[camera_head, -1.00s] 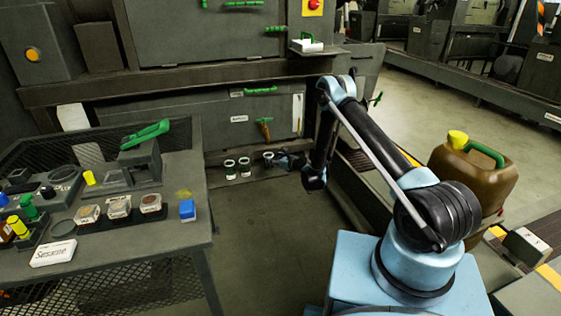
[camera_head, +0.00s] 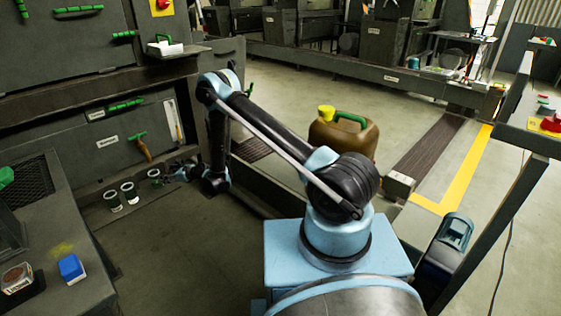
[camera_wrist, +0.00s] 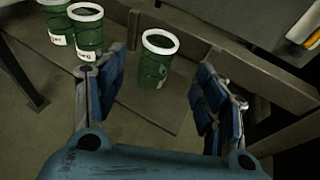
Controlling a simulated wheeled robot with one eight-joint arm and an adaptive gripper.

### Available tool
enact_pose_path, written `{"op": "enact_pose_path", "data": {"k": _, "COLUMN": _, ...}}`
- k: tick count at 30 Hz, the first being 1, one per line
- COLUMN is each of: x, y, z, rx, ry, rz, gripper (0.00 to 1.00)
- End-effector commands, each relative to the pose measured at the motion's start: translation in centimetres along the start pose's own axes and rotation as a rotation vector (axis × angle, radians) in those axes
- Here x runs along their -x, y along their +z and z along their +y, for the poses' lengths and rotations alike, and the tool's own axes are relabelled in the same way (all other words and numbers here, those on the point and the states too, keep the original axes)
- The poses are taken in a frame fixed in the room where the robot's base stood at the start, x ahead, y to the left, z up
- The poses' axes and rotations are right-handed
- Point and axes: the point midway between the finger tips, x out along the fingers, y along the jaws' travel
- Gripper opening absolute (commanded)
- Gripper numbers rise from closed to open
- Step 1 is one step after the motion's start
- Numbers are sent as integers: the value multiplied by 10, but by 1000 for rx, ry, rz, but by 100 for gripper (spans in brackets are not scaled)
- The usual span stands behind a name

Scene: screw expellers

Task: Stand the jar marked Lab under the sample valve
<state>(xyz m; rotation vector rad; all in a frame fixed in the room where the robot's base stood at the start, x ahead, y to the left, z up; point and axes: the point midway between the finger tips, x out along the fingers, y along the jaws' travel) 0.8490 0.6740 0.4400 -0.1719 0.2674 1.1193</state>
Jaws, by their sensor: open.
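Three green jars with white rims stand in a row on a low ledge; in the head view they are the left jar (camera_head: 114,201), the middle jar (camera_head: 130,193) and the right jar (camera_head: 155,178). The wrist view shows the left jar (camera_wrist: 56,18), the middle jar (camera_wrist: 88,35) and the right jar (camera_wrist: 153,72). I cannot read their markings. My gripper (camera_head: 184,171) is open and empty beside the right jar; in the wrist view its fingers (camera_wrist: 160,98) frame that jar without touching it. A valve with a green handle (camera_head: 138,136) sits on the machine front above the jars.
A dark bench (camera_head: 55,225) with a blue block (camera_head: 71,268) stands at left. A brown canister (camera_head: 343,137) with a yellow cap stands behind my arm. A beam (camera_wrist: 235,70) runs behind the jars. The floor before the ledge is clear.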

Motion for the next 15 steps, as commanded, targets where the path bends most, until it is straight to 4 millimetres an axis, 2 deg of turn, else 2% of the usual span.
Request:
{"op": "enact_pose_path", "data": {"k": 5, "x": 10, "y": 25, "z": -14, "rx": 68, "ry": -5, "rz": 22, "gripper": 65}}
{"op": "enact_pose_path", "data": {"k": 8, "x": 25, "y": 50, "z": -30, "rx": 145, "ry": -9, "rz": 48, "gripper": 65}}
{"op": "enact_pose_path", "data": {"k": 15, "x": 71, "y": 108, "z": -67, "rx": 348, "ry": -13, "rz": 122, "gripper": 65}}
